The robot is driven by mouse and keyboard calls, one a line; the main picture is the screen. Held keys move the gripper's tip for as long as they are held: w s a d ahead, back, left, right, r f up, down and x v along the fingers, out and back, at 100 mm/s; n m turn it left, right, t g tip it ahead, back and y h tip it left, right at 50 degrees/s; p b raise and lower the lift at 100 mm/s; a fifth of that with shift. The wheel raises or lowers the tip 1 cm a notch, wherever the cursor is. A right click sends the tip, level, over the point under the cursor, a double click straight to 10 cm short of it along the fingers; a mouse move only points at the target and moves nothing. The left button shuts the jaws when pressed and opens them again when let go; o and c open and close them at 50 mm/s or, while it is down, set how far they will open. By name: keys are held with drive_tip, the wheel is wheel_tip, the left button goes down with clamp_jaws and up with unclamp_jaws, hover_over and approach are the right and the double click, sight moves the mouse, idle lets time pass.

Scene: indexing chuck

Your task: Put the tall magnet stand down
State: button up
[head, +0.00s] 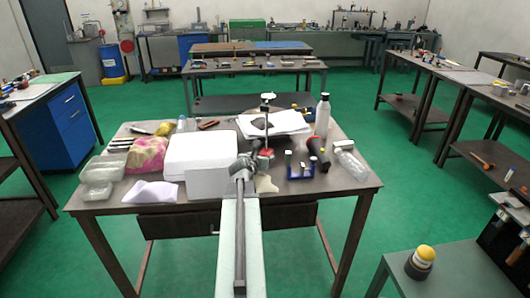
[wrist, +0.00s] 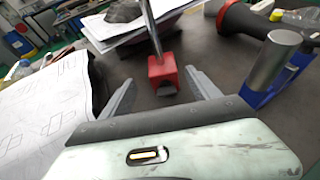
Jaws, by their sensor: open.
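The tall magnet stand has a red block base (wrist: 163,72) and a thin upright metal rod; its pale top (head: 268,96) shows in the head view. It stands upright at the middle of the table (head: 330,186), in front of a paper stack (head: 285,122). My gripper (wrist: 160,82) is open, with one finger to each side of the red base as seen in the wrist view. A gap shows on both sides, so the fingers do not appear to press on it. In the head view my gripper (head: 246,163) partly covers the area beside the base.
A white box (head: 201,152) stands close on the left.

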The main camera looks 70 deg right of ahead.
drive_tip(key=b+x, duration=0.1)
drive_tip(key=x, duration=0.1)
drive_tip(key=b+x, duration=0.1)
drive_tip(key=x, duration=0.2)
drive_tip(key=b+x, duration=0.1)
drive_tip(key=x, duration=0.1)
drive_tip(key=shift+s+d+f, duration=0.15)
drive_tip(key=shift+d+f, duration=0.1)
drive_tip(key=shift+f, duration=0.15)
drive_tip(key=shift+r, duration=0.1)
clamp_jaws()
